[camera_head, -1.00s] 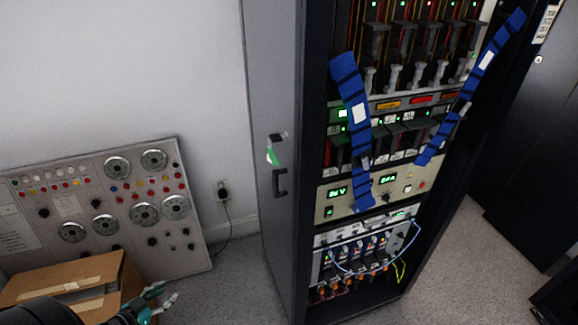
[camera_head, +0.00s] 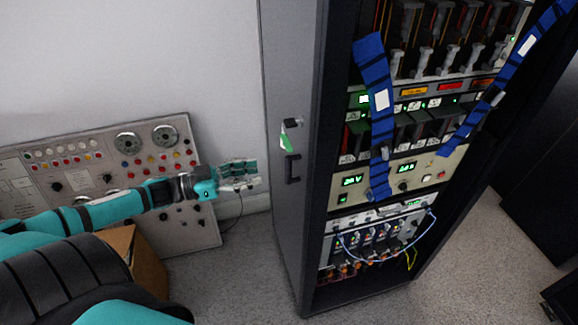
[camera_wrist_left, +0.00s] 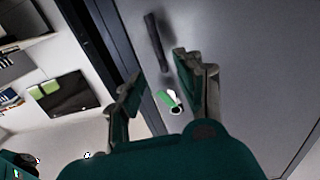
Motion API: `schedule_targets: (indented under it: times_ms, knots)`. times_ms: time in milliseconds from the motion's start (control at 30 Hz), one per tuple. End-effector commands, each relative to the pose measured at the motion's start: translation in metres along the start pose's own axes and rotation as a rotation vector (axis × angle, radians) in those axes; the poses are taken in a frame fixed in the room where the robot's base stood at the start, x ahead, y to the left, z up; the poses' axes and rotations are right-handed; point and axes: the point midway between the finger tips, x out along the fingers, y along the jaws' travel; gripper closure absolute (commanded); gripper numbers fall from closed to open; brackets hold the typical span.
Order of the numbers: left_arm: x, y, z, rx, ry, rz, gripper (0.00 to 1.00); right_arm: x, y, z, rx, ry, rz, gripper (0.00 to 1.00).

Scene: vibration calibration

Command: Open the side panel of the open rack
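The open rack (camera_head: 322,200) stands in the middle right with its electronics facing front. Its grey side panel (camera_head: 287,75) is closed, and also fills the right of the left wrist view (camera_wrist_left: 245,60). On the panel are a dark handle (camera_head: 292,168) and, just above it, a lock with a green-tagged key (camera_head: 286,141). The left wrist view shows the handle (camera_wrist_left: 156,42) beyond the fingertips and the green tag (camera_wrist_left: 166,97) between the fingers. My left gripper (camera_head: 250,173) is open and empty, left of the handle and apart from it. My right gripper is out of view.
A control panel with dials and buttons (camera_head: 85,165) leans at the wall on the left, with a cardboard box (camera_head: 150,268) before it. Blue straps (camera_head: 374,75) hang on the rack front.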

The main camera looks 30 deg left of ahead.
Motion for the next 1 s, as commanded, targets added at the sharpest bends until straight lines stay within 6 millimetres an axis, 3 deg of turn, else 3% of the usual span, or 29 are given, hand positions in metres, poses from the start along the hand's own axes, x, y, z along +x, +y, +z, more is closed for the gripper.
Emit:
schedule_targets:
  times_ms: [200,500,700,1000]
  knots:
    - [0.040,-0.001,-0.003,0.001,0.006,0.000,0.64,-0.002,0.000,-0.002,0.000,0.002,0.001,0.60]
    - [0.084,-0.001,-0.002,0.000,0.004,-0.003,0.64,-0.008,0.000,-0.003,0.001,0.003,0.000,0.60]
    - [0.098,-0.001,0.000,0.000,0.000,-0.002,0.64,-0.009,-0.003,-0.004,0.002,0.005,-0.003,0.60]
    - [0.100,-0.001,0.000,0.000,0.000,-0.002,0.64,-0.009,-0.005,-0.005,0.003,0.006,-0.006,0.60]
